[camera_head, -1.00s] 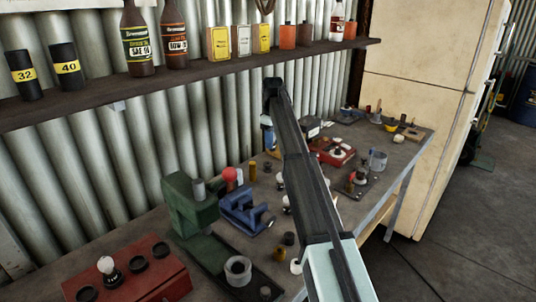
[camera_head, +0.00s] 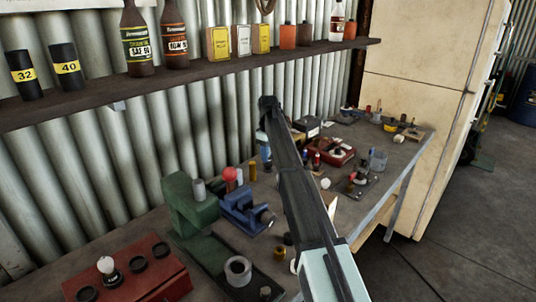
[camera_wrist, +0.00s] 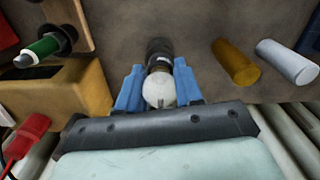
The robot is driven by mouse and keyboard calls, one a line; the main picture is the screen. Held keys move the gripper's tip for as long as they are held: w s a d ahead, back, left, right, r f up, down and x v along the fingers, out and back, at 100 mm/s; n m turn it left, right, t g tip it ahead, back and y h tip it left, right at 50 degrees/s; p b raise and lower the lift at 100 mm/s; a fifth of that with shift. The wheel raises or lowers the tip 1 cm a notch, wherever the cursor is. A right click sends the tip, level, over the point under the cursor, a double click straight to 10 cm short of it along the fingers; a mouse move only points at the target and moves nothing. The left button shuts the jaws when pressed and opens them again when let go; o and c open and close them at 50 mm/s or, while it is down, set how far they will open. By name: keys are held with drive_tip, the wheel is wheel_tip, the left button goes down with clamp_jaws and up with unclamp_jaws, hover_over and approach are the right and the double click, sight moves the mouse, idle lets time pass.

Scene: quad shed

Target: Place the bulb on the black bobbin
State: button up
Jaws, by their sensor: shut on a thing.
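My gripper (camera_wrist: 158,72) shows in the wrist view, its two blue fingers shut on the round white bulb (camera_wrist: 158,92). A black, ribbed cylinder (camera_wrist: 159,50), which looks like the black bobbin, lies in line with the bulb just past the fingertips. I cannot tell whether the bulb touches it or is apart from it. Another pale bulb shape (camera_head: 106,266) stands upright on a dark base on a red block at the lower left.
In the wrist view, an amber cylinder (camera_wrist: 235,62) and a white one (camera_wrist: 287,63) lie to the right; a wooden block (camera_wrist: 62,97) and a green-handled tool (camera_wrist: 42,48) are left. In the head view, a green vise-like tool (camera_head: 190,205) and blue vise (camera_head: 243,212) crowd the bench.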

drive_tip(key=shift+f, duration=0.1)
drive_tip(key=o, duration=1)
drive_tip(key=shift+o, duration=0.2)
drive_tip(key=shift+r, duration=3.85)
